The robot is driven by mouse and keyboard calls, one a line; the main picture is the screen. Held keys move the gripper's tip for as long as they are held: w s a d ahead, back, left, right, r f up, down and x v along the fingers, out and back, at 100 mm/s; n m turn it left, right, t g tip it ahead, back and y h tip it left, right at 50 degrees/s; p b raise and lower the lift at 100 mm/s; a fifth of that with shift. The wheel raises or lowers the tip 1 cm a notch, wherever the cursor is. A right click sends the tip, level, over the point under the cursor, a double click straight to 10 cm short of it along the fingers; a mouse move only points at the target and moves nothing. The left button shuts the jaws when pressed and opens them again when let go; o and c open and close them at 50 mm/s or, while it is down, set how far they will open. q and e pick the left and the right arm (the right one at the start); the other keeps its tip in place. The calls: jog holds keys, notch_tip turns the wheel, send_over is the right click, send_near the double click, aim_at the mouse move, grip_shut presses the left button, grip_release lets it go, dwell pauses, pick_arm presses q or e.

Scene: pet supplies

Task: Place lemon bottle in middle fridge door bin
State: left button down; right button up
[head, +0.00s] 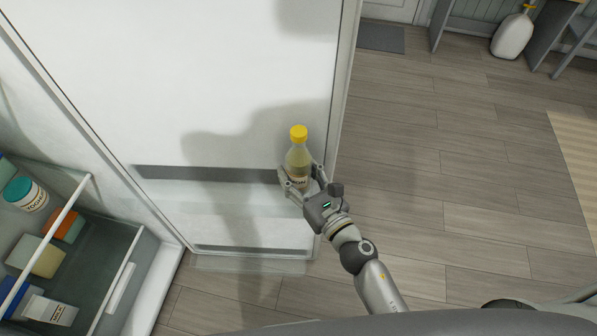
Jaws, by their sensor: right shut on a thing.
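The lemon bottle (298,158), clear with pale yellow contents and a yellow cap, is upright in my right gripper (299,178). The gripper is shut around its lower half. The bottle is in front of the open fridge door (215,75), near the door's right edge. A clear door bin (215,195) with a grey strip runs across the door at the bottle's height. I cannot tell whether the bottle is inside this bin or in front of it. Another bin (250,262) shows at the door's bottom. My left gripper is out of view.
The fridge interior at the left holds a jar with a teal lid (26,194), boxes and a clear drawer (118,275). Wooden floor (440,160) is open to the right. A white jug (512,36) stands at the far right, near grey furniture.

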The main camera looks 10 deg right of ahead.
jog(key=shift+f+b, duration=0.45)
jog(key=o, duration=1.1)
jog(key=shift+r+p, duration=0.5)
jog(key=shift+p, duration=0.05)
jog(key=shift+r+p, duration=0.4)
jog(key=shift+s+d+f+b, duration=0.35)
jog(key=shift+s+f+b, duration=0.25)
jog(key=shift+s, duration=0.15)
jog(key=shift+r+b+v, duration=0.15)
jog(key=shift+b+v, duration=0.85)
jog(key=shift+v, duration=1.6)
jog(key=shift+r+b+v, duration=0.2)
jog(key=shift+b+v, duration=0.8)
jog(key=shift+v, duration=1.6)
